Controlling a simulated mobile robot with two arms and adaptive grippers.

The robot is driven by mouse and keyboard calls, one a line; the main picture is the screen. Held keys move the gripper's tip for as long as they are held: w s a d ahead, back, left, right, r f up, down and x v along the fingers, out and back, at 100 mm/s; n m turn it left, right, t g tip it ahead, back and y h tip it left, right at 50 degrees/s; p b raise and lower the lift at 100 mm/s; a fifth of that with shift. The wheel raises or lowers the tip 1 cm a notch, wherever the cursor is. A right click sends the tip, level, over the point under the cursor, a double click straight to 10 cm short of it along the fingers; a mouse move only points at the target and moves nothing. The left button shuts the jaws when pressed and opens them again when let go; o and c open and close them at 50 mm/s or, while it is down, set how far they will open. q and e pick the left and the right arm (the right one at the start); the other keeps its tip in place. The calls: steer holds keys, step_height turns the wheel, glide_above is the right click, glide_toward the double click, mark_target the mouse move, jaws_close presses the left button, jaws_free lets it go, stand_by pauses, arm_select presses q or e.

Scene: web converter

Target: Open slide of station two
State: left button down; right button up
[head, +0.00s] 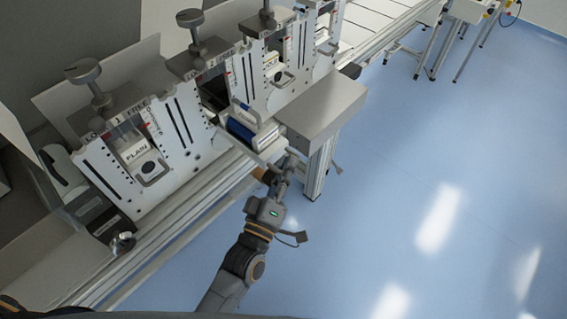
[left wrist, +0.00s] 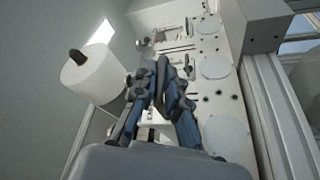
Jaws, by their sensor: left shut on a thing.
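The slide of station two (head: 243,133), a drawer-like part with a blue block, sticks out from the front of the second upright unit (head: 238,85). My left gripper (head: 284,167) is at the outer, floor-side end of this slide, below a grey box. It is shut on the slide's front part, most likely its handle, which the fingers hide. In the left wrist view the dark fingers (left wrist: 162,75) are close together in front of a white panel with holes and round discs. My right gripper is not in view.
A grey box (head: 322,105) juts out just above and right of my left gripper. A white roll (left wrist: 92,76) shows in the left wrist view. The blue floor (head: 400,190) to the right is clear.

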arm_select(q)
steer(key=shift+r, duration=0.15)
steer(key=c, duration=1.4)
jaws_free()
steer(key=shift+s, duration=0.1)
steer(key=shift+s+f, duration=0.2)
steer(key=v, duration=1.1)
steer(key=shift+s+a, duration=0.1)
steer(key=shift+s, duration=0.15)
